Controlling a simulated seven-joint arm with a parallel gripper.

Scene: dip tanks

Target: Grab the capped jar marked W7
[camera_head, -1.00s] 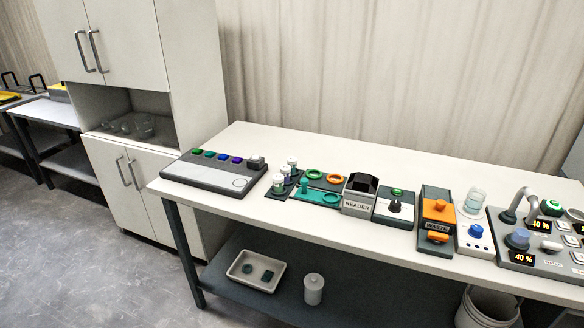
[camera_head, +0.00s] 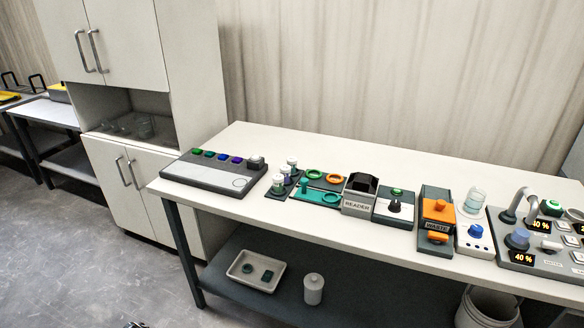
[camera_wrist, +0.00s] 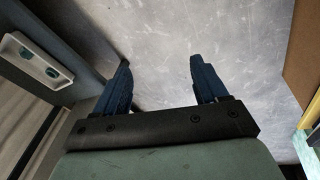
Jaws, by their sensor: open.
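Several small capped jars (camera_head: 278,184) stand in a dark rack on the bench, left of the teal and orange rings. Their markings are too small to read, so I cannot tell which one is W7. A larger pale capped jar (camera_head: 313,289) stands on the lower shelf, with no readable mark. My gripper (camera_wrist: 158,75) shows in the wrist view, its two blue fingers apart with nothing between them, above bare grey floor. At the bottom edge of the head view a small dark piece shows, too little to identify.
The white bench (camera_head: 330,225) carries a panel with coloured buttons (camera_head: 213,171), a reader (camera_head: 359,195), a waste unit (camera_head: 436,222) and a tap console. A white tray (camera_head: 237,275) lies on the shelf below. The floor left of the bench is clear.

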